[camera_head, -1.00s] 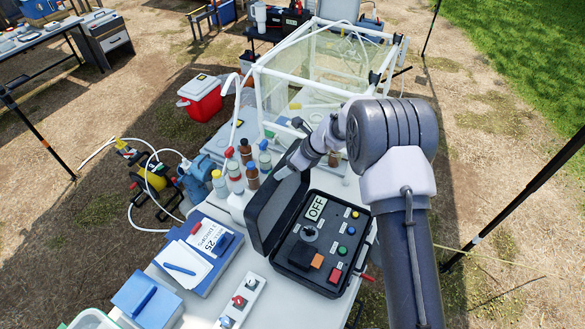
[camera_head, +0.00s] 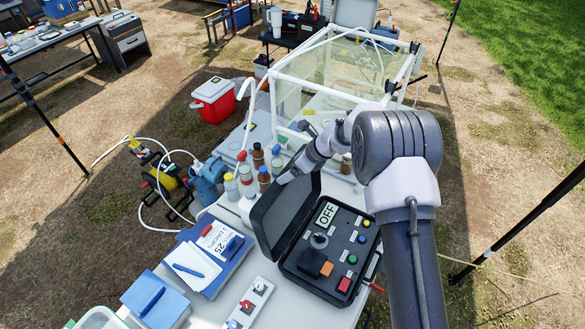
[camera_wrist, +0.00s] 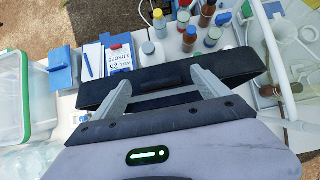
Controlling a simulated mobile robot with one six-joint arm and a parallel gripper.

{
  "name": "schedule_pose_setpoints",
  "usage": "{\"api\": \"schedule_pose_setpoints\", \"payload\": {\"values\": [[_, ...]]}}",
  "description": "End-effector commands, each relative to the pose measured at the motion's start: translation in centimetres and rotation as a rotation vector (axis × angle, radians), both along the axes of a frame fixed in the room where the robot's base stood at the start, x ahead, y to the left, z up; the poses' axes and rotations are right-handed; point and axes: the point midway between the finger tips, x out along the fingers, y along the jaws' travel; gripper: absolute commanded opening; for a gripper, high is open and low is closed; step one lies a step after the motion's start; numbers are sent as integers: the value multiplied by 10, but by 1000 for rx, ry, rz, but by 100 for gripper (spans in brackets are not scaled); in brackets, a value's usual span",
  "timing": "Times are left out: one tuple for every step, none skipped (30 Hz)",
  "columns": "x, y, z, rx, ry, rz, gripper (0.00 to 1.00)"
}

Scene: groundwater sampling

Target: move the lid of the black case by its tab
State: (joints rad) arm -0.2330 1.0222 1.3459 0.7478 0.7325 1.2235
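The black case (camera_head: 350,287) stands open on the white table, its panel showing OFF. Its lid (camera_head: 286,212) is raised on the left side of the case. In the wrist view the lid (camera_wrist: 240,66) is a dark bar across the picture, just beyond my fingers. My gripper (camera_head: 284,179) is at the lid's upper edge; in the wrist view my gripper (camera_wrist: 162,84) is open, with its two fingers spread wide and nothing clearly held between them.
Several bottles (camera_head: 257,156) stand behind the lid. A blue clipboard (camera_head: 232,268) with papers, a blue box (camera_head: 160,304) and a white switch strip (camera_head: 246,306) lie left of the case. A clear framed enclosure (camera_head: 335,85) stands at the back.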

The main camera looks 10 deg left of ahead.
Motion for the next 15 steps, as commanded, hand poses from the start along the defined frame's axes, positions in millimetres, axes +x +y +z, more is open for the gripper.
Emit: {"api": "schedule_pose_setpoints", "payload": {"values": [[0,0,-1,-1,0,0,85],[0,0,-1,-1,1,1,85],[0,0,-1,-1,1,1,85],[0,0,-1,-1,1,1,85],[-1,-1,-1,-2,1,1,85],[-1,-1,0,-1,1,1,85],[-1,-2,1,-1,0,0,85],[-1,-4,4,-1,0,0,85],[-2,-7,8,-1,1,-1,85],[-3,-10,13,-1,-1,-2,85],[-4,-14,19,-1,-1,-1,85],[-6,-20,29,-1,-1,-1,85],[-8,-25,37,-1,-2,-2,85],[-10,-31,46,-1,-3,-2,85],[-13,-38,57,-1,-2,-2,85]]}}
